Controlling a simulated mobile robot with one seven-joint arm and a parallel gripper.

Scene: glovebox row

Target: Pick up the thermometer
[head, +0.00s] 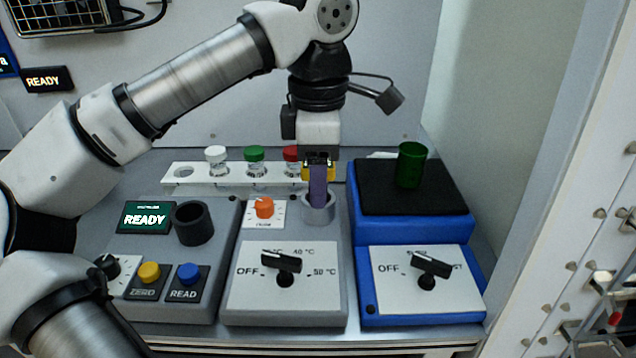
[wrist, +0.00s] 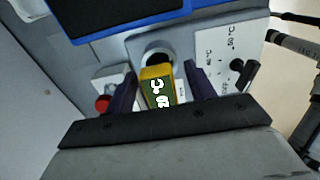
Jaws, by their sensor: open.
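The thermometer (wrist: 157,86) is yellow with a green display; its head shows in the wrist view just in front of a round grey holder (wrist: 158,56). In the head view only yellow edges of the thermometer (head: 333,172) show around my gripper's finger, above the grey holder (head: 319,213). Its lower part is hidden. My gripper (wrist: 160,71) is open, with one dark purple finger on each side of the thermometer and gaps between. In the head view my gripper (head: 318,192) points down over the holder.
A white rack (head: 205,173) with capped vials stands close behind and left. A blue unit (head: 420,232) with a black top and green beaker (head: 411,165) stands to the right. An orange knob (head: 264,208) and black dial (head: 281,262) are near the holder.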

